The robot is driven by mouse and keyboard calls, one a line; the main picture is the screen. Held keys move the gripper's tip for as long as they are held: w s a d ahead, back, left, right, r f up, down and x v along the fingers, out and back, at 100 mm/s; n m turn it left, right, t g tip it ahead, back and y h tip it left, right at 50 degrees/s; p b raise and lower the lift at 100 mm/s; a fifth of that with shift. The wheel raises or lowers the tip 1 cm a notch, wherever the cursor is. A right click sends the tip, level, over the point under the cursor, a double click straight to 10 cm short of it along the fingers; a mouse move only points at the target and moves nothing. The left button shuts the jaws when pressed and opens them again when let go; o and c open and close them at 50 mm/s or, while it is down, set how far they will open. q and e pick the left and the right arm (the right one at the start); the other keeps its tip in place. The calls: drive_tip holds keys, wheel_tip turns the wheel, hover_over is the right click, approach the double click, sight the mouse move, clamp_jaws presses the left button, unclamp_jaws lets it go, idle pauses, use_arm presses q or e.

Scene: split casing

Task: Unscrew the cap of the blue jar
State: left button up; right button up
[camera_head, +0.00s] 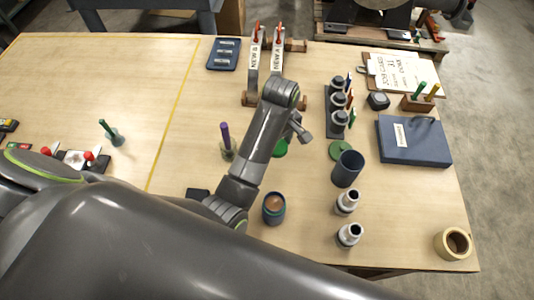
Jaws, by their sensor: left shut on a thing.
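A teal-blue jar (274,208) with a round brown top stands upright on the table, below and left of the dark blue cup. I cannot tell if the brown is a cap or its contents. My left gripper (301,132) is past the jar, towards the table's far side, and apart from it. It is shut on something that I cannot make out. A green thing (281,148) shows partly behind my left forearm, close to the gripper. My right gripper is not in view.
A dark blue open cup (347,168), a flat green disc (340,150) and two grey-white fittings (348,235) stand right of the jar. The left of the table has free room.

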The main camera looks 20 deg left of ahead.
sight(280, 169)
use_arm(q)
drive_tip(key=shift+s+d+f+b, duration=0.15)
drive_tip(key=shift+f+b, duration=0.15)
drive_tip(key=shift+f, duration=0.2)
drive_tip(key=shift+s+d+f+b, duration=0.1)
drive_tip(key=shift+f+b, duration=0.15)
drive_tip(key=shift+f, duration=0.25)
drive_tip(key=d+f, duration=0.1)
drive_tip(key=f+p, duration=0.1)
drive_tip(key=shift+s+d+f, duration=0.3)
drive_tip(key=shift+d+f, duration=0.1)
drive_tip(key=f, duration=0.1)
drive_tip(key=a+f+p, duration=0.1)
drive_tip(key=f, duration=0.1)
drive_tip(key=shift+w+f, duration=0.1)
drive_tip(key=shift+f, duration=0.15)
drive_tip(key=shift+d+f, duration=0.1)
drive_tip(key=shift+f, duration=0.1)
drive_tip(key=shift+d, duration=0.15)
drive_tip(key=shift+f, duration=0.15)
drive_tip(key=o, duration=1.1)
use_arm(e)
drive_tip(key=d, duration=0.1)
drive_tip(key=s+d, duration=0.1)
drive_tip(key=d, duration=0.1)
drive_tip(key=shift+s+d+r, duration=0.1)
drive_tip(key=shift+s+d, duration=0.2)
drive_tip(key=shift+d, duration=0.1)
